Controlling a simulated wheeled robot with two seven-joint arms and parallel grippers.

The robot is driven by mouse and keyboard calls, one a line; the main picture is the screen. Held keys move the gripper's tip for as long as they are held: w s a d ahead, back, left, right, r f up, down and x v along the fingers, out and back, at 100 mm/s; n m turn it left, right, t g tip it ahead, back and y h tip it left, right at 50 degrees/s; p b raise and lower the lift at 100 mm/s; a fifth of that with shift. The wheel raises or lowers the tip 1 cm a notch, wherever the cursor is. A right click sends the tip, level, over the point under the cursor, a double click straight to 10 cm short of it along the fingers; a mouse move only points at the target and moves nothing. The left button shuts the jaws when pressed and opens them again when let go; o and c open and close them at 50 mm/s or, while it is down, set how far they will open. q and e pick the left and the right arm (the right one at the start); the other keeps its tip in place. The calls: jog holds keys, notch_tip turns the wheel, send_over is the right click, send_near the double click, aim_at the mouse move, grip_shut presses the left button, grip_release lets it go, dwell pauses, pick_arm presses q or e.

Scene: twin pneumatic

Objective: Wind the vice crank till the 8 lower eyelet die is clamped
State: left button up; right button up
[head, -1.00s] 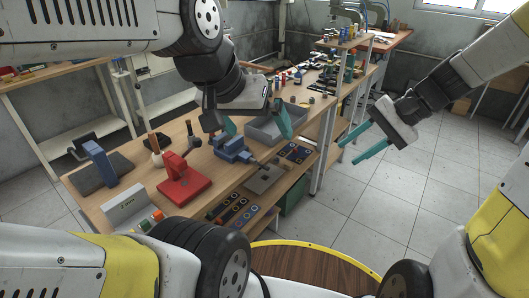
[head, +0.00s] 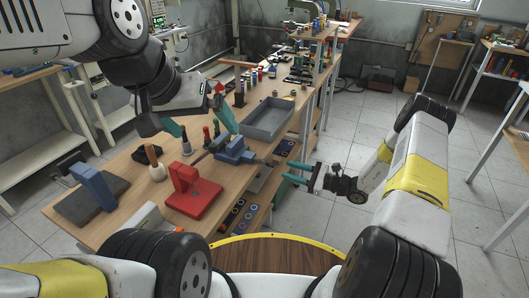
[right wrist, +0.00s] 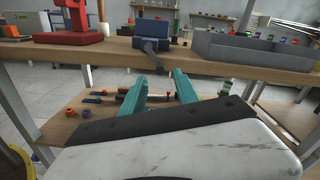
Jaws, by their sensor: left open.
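The blue vice (head: 235,150) sits on the bench. It also shows at the top of the right wrist view (right wrist: 154,28). Its dark crank (right wrist: 152,52) sticks out over the bench's front edge. My right gripper (head: 287,172) is just off that edge, level with the crank side of the vice. In the right wrist view its teal fingers (right wrist: 161,76) are spread, with the crank's end near the gap between the tips; I cannot tell if they touch it. I cannot make out the 8 lower eyelet die.
A red press (head: 192,190) stands left of the vice. A grey bin (head: 270,118) is to the right. A wooden-handled tool (head: 154,165) and blue block (head: 95,185) are further left. A lower shelf (right wrist: 80,130) holds small parts. The floor right of the bench is open.

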aim_at(272, 165)
jog(key=shift+x, duration=3.95)
jog(key=shift+f, duration=0.15)
grip_shut()
